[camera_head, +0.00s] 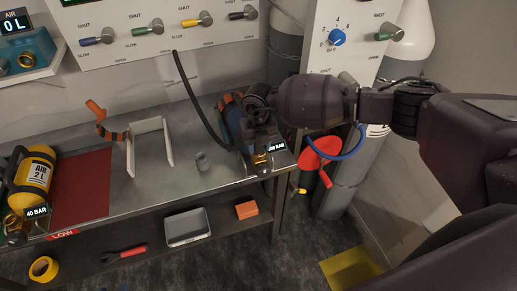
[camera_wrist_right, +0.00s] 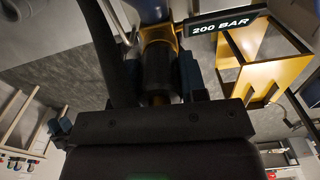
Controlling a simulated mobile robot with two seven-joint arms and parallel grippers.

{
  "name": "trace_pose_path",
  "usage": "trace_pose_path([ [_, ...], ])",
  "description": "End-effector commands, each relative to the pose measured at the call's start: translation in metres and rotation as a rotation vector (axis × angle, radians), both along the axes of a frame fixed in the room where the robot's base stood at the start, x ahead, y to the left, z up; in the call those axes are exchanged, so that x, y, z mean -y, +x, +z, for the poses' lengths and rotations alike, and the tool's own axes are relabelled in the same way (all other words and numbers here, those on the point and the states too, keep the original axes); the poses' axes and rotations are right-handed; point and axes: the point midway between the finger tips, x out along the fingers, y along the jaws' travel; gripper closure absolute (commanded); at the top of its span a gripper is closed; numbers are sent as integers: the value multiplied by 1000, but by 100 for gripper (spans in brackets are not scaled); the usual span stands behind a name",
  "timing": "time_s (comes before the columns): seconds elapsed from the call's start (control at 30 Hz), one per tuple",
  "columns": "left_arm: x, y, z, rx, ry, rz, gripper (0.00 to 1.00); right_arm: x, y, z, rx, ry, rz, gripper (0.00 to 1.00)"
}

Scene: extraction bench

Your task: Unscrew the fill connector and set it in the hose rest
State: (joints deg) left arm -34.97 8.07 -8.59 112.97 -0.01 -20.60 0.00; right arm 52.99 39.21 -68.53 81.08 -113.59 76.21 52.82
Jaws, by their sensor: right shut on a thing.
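The fill connector (camera_wrist_right: 160,68) is a dark ribbed cylinder in the right wrist view, between the two fingers of my right gripper (camera_wrist_right: 162,82). Brass shows at its far end, close to the valve by the 200 BAR display (camera_wrist_right: 222,22). I cannot tell whether its thread is engaged. In the head view my right gripper (camera_head: 259,132) hangs over the blue cylinder (camera_head: 234,124) at the bench's right end and hides the connector. A black hose (camera_head: 196,88) runs down to there. A white U-shaped bracket (camera_head: 133,150), possibly the hose rest, stands empty to the left. My left gripper is not in view.
A yellow air cylinder (camera_head: 38,178) lies near the red mat (camera_head: 85,185) at the left. A red disc (camera_head: 318,152) and blue hose (camera_head: 350,153) are right of the bench. The front middle is clear.

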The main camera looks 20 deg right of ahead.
Motion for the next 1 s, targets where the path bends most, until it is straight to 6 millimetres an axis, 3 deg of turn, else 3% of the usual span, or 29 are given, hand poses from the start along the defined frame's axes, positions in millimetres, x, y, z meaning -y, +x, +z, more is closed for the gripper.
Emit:
trace_pose_path([
  [0.13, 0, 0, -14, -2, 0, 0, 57, 0, 0, -3, 2, 0, 167, 88],
  [1.0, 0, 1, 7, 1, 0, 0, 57, 0, 0, 24, 2, 1, 150, 89],
])
